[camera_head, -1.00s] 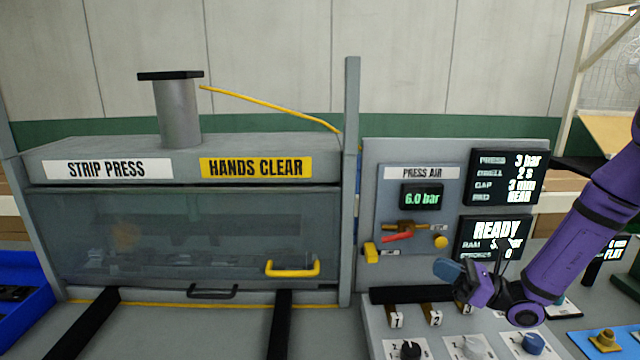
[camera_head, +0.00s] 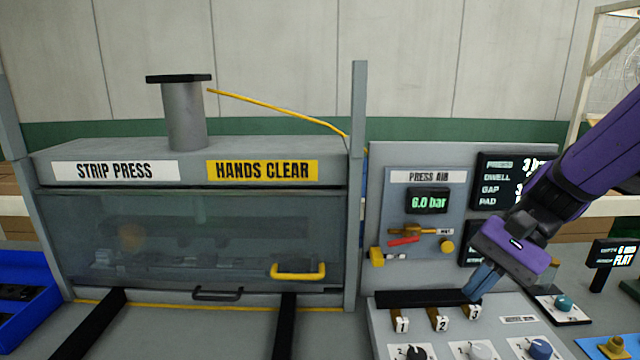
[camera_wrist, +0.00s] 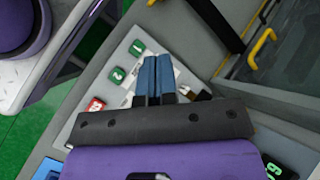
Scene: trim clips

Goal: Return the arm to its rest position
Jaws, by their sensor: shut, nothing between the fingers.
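My gripper (camera_head: 484,281) is in front of the control panel on the right in the head view. Its blue fingers point down and are shut with nothing between them. They are close to the numbered tag 3 (camera_head: 475,311); I cannot tell whether they touch it. In the wrist view the two fingers (camera_wrist: 155,78) lie side by side above the sloping console (camera_wrist: 100,72). My purple arm comes in from the upper right and hides part of the status screens (camera_head: 500,182).
The strip press (camera_head: 200,240) stands at left with its clear guard down and a yellow handle (camera_head: 298,276). The press air panel (camera_head: 400,275) reads 6.0 bar. Several knobs (camera_head: 540,348) sit on the console. A blue tray (camera_head: 22,315) is at far left.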

